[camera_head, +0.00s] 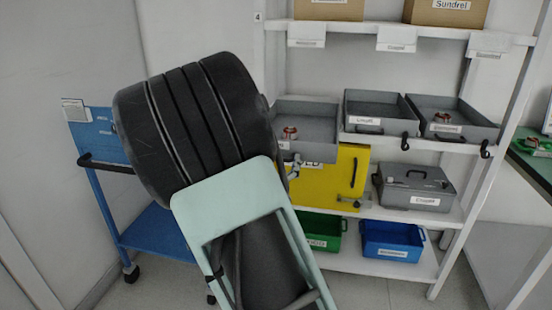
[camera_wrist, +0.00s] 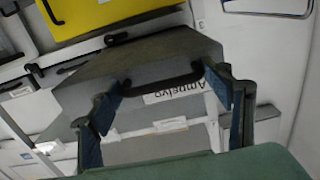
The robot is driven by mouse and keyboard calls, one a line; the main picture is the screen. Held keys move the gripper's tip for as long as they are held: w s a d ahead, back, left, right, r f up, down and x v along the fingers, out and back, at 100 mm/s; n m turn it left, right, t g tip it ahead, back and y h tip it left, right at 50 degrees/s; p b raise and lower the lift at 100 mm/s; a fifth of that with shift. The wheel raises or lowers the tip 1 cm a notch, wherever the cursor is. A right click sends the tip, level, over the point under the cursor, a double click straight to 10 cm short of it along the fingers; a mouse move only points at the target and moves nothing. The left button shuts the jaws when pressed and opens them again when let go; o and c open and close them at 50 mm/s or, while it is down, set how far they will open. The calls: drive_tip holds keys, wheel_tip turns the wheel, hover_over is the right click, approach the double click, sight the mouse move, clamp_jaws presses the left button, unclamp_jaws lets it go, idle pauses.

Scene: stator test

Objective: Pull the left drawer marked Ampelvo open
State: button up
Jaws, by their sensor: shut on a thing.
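The left drawer is an open-topped grey tray (camera_head: 312,115) at the left of the middle shelf, with a small copper and red part (camera_head: 290,132) inside. Its front appears to stand out past the shelf edge. My arm partly covers it in the head view. In the wrist view the drawer (camera_wrist: 150,60) shows its label Ampelvo (camera_wrist: 172,89), upside down, beside a dark bar handle (camera_wrist: 165,80). My gripper (camera_wrist: 162,77) is shut on this handle, one fingertip at each end. In the head view my gripper is mostly hidden behind my arm.
Two more grey trays, the middle one (camera_head: 376,108) and the right one (camera_head: 455,118), sit beside it. Below are a yellow cabinet (camera_head: 345,170), a grey case (camera_head: 415,187), and green (camera_head: 322,228) and blue (camera_head: 392,240) bins. A blue trolley (camera_head: 160,228) stands left.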

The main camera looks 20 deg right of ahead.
drive_tip(key=shift+s+a+f, duration=0.1)
drive_tip(key=shift+s+a, duration=0.05)
drive_tip(key=shift+s, duration=0.45)
drive_tip(key=o, duration=1.4)
drive_tip(key=shift+a, duration=0.1)
drive_tip(key=v, duration=0.7)
drive_tip(key=shift+s+a, duration=0.1)
drive_tip(key=shift+s, duration=0.05)
